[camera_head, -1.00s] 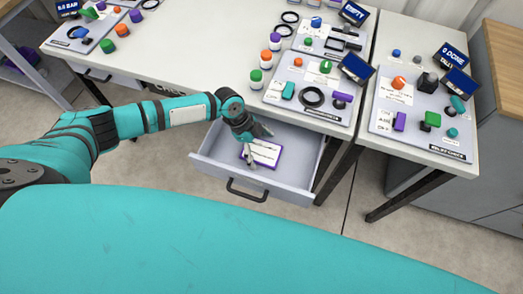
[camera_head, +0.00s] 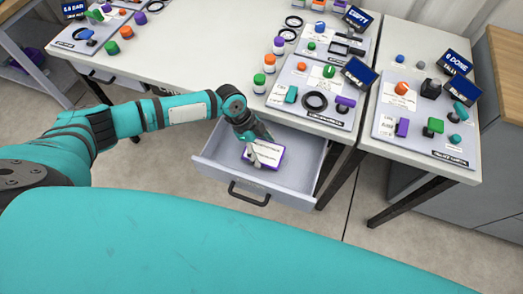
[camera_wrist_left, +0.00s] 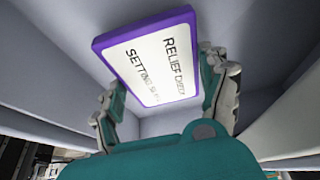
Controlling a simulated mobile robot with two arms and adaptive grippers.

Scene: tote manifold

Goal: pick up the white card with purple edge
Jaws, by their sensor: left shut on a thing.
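The white card with purple edge (camera_head: 270,153) is inside the open grey drawer (camera_head: 213,163) below the table. My left gripper (camera_head: 256,150) reaches down into the drawer and is shut on the card. In the left wrist view the card (camera_wrist_left: 150,60) lies between the two fingers of my left gripper (camera_wrist_left: 165,90), its printed face showing. The words "RELIEF" and "SETTING" can be made out, and the rest is unclear. I cannot tell whether the card still touches the drawer floor. My right gripper is not in view.
Drawer walls surround the card, with a dark handle (camera_head: 248,196) at the front. The white table (camera_head: 205,60) stands above and behind the drawer. Panels with coloured parts (camera_head: 318,95) and another panel (camera_head: 425,120) stand on the tabletops. A dark table leg is right of the drawer.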

